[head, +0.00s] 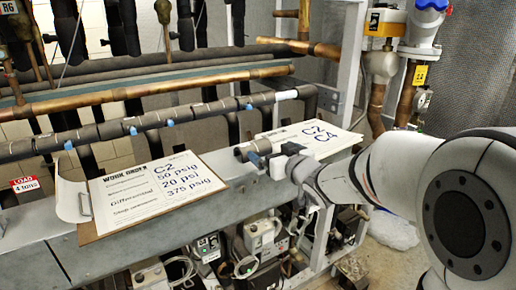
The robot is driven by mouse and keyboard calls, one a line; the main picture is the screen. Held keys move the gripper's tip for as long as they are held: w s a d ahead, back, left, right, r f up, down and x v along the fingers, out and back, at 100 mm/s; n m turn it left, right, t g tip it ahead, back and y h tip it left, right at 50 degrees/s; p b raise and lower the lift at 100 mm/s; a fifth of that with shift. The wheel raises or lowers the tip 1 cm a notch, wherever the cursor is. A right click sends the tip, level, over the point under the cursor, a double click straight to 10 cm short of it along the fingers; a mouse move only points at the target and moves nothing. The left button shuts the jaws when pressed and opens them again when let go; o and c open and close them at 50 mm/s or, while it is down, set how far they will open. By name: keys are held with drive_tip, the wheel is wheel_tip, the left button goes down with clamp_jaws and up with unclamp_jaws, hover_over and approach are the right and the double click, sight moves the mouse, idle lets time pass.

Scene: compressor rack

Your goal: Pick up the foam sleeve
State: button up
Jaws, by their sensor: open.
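The foam sleeve (252,148) looks like a short grey-brown tube lying on the grey beam, just left of the right-hand work sheet. My gripper (273,156) reaches in from the right and is open, with its dark fingertips close around the near end of the sleeve. I cannot tell whether the fingers touch it. The gripper hides part of the sleeve's near side.
A clipboard with a work order (155,190) lies on the grey beam (240,188) to the left. More work sheets (318,136) lie behind my gripper. An insulated pipe with blue clips (130,124) and copper pipes (150,88) run behind. Valves and boxes (262,236) crowd below.

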sight(255, 144)
drive_tip(key=shift+w+a+r+n+y, duration=0.15)
drive_tip(key=shift+a+n+y, duration=0.25)
drive_tip(key=shift+a+y, duration=0.55)
drive_tip(key=shift+w+a, duration=0.2)
drive_tip(key=shift+a, duration=0.15)
drive_tip(key=p+x, duration=0.2)
drive_tip(key=x, duration=0.5)
drive_tip(key=shift+a, duration=0.25)
drive_tip(key=c, duration=0.7)
drive_tip(key=shift+o, duration=0.2)
